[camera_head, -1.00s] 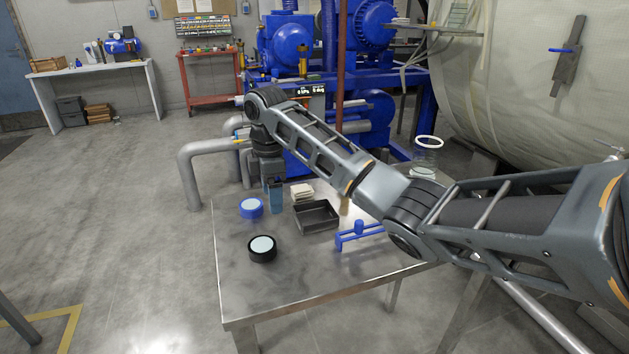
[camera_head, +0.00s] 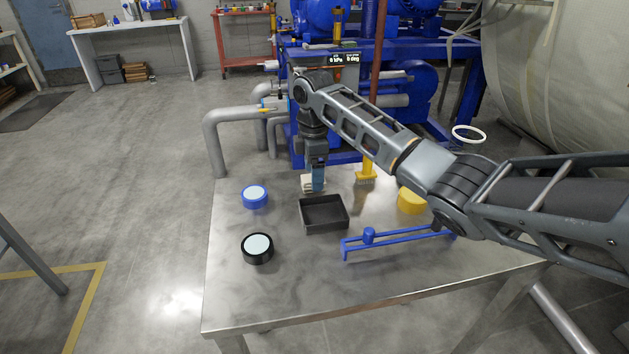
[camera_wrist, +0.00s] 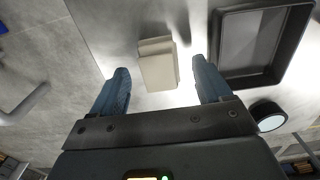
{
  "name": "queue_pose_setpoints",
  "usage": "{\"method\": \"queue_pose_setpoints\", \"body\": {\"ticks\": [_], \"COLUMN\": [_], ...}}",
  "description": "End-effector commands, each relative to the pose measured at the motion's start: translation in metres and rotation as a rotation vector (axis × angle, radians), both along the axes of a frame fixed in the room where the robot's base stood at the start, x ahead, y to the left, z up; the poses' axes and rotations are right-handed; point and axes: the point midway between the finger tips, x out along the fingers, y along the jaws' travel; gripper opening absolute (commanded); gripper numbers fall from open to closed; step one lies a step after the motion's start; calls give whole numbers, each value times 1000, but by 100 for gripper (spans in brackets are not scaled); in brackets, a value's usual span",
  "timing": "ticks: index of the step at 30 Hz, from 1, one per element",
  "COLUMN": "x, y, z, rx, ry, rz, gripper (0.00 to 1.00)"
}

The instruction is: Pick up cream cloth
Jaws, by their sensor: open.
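The cream cloth (camera_wrist: 158,70) is a small folded stack lying on the metal table. In the wrist view it shows between and beyond my two blue fingertips, and neither finger appears to touch it. My gripper (camera_wrist: 162,88) is open and empty there. In the head view my gripper (camera_head: 318,178) points down over the far side of the table, and its fingers partly hide the cloth (camera_head: 308,184). I cannot tell the exact height of the fingertips above the cloth.
A dark open tray (camera_head: 324,226) stands close to the cloth. A blue-rimmed round item (camera_head: 254,197), a black-rimmed one (camera_head: 257,248), a blue bar frame (camera_head: 400,240), a yellow brush (camera_head: 366,172) and a yellow item (camera_head: 411,201) are also on the table.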

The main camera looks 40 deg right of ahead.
Motion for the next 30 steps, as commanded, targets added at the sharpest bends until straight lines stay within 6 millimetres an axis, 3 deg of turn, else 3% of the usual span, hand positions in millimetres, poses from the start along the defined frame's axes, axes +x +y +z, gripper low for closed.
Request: {"method": "queue_pose_setpoints", "body": {"ticks": [6,13,30], "x": [0,0,0], "y": [0,0,0], "z": [-21,-23,-23], "rx": [-1,-1,-1], "ry": [1,-1,1], "rz": [0,0,0], "gripper": [78,78,24]}}
